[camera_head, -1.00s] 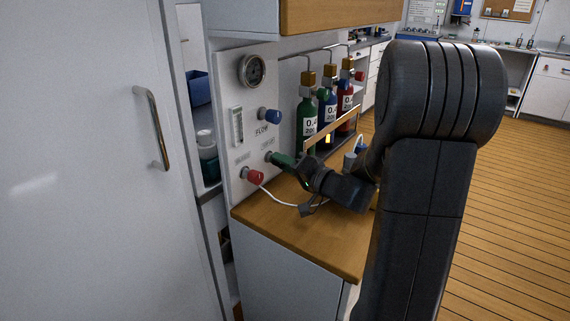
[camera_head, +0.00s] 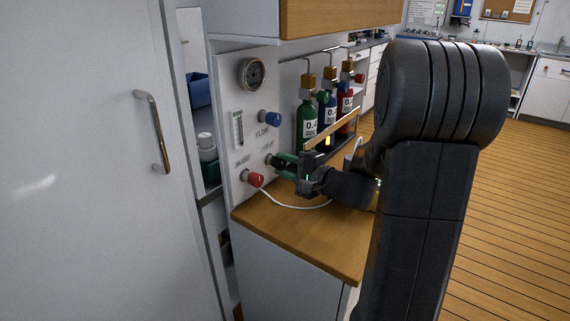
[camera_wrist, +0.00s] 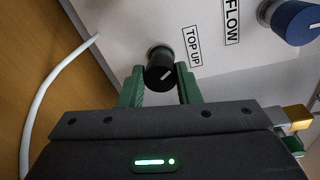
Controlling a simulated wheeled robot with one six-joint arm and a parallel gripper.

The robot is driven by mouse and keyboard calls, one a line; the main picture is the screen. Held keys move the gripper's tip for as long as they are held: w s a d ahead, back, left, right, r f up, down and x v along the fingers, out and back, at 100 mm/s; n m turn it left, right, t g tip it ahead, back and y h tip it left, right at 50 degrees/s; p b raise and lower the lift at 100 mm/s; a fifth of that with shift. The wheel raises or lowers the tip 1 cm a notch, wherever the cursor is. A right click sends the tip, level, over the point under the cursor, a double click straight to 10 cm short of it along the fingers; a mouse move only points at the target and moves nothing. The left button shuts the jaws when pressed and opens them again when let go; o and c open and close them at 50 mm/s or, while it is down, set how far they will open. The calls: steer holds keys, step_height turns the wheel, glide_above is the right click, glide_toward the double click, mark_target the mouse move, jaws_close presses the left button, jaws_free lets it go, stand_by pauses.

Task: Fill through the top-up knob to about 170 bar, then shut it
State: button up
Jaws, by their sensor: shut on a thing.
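The top-up knob (camera_wrist: 160,74) is black with a white mark and sits under the TOP UP label (camera_wrist: 192,46) in the wrist view. My gripper (camera_wrist: 160,88) has its green fingers on either side of the knob and is shut on it.
The blue FLOW knob (camera_head: 269,118) is above my gripper, and the red knob (camera_head: 253,179) is below left. A white hose (camera_head: 300,207) runs over the wooden counter (camera_head: 290,240). Green, blue and red cylinders (camera_head: 307,125) stand behind a wooden rail (camera_head: 333,128).

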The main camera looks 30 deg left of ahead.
steer(key=m+p, duration=0.1)
steer(key=m, duration=0.2)
steer(key=shift+r+p, duration=0.2)
steer(key=shift+p, duration=0.1)
steer(key=shift+m+g+p, duration=0.3)
steer(key=shift+m+p, duration=0.4)
steer(key=shift+m, duration=0.6)
steer(key=shift+w+f, duration=0.1)
steer(key=o, duration=1)
steer(key=shift+c, duration=0.2)
steer(key=s+d+r, duration=0.1)
steer(key=d, duration=1.2)
steer(key=shift+s+d, duration=0.3)
steer(key=shift+d, duration=0.05)
